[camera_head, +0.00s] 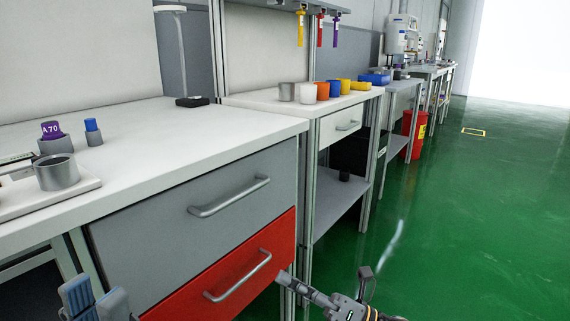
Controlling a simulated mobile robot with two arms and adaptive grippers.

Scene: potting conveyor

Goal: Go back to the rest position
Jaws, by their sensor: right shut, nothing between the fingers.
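My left gripper (95,300) shows at the bottom left edge, below the near workbench, with two blue-grey finger pads side by side. Most of it is cut off by the frame, and I cannot tell whether the pads touch. My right gripper (287,279) shows at the bottom centre, in front of the bench's right leg and near the red drawer (225,275). It points left, is shut and holds nothing. I cannot tell whether it touches the bench.
The near workbench (190,135) bears a metal cup (57,173), a purple-capped piece (51,130) and a blue-capped piece (92,131). Beyond, a second bench (270,99) holds several coloured cups. A red bin (414,134) stands farther back. Green floor (480,220) is clear at right.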

